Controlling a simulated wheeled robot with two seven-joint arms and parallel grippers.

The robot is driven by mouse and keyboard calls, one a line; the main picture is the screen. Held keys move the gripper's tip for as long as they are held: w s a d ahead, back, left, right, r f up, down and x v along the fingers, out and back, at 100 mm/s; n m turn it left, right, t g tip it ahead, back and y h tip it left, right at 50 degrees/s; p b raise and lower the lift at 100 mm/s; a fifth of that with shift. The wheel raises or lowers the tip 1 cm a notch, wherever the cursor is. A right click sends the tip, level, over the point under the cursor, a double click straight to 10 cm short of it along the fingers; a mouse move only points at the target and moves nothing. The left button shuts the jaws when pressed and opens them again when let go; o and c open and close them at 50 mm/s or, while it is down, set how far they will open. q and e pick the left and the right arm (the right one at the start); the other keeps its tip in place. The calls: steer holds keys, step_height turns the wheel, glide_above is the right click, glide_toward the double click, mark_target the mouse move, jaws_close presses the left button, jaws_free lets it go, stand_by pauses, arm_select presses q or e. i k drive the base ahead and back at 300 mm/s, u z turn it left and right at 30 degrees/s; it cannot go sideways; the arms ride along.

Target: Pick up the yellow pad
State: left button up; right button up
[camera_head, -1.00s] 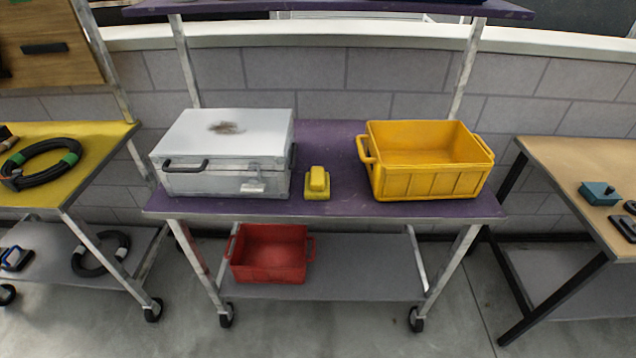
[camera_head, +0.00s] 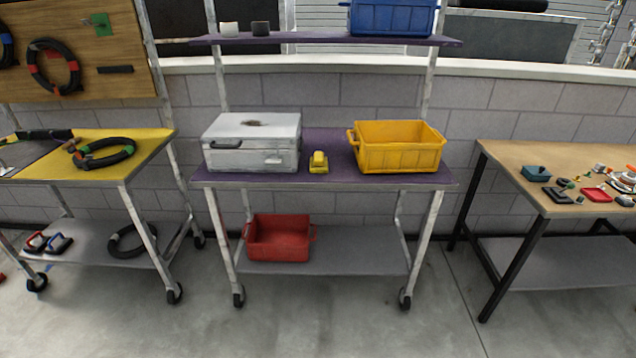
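The yellow pad (camera_head: 318,163) is a small yellow block with a raised grip on top. It sits on the purple tabletop of the middle cart (camera_head: 330,178), near the front edge. It stands between a grey metal case on its left and a yellow crate on its right, apart from the crate and close to the case. Neither of my grippers shows in the head view.
The grey case (camera_head: 250,150) and yellow crate (camera_head: 399,150) flank the pad. A red bin (camera_head: 279,240) is on the lower shelf, a blue crate (camera_head: 391,18) on the upper one. A yellow-topped cart (camera_head: 100,172) stands left, a wooden table (camera_head: 560,160) right. Floor in front is clear.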

mark_target(318, 164)
steer(key=z, duration=1.25)
steer(key=i, duration=1.55)
steer(key=u, duration=0.45)
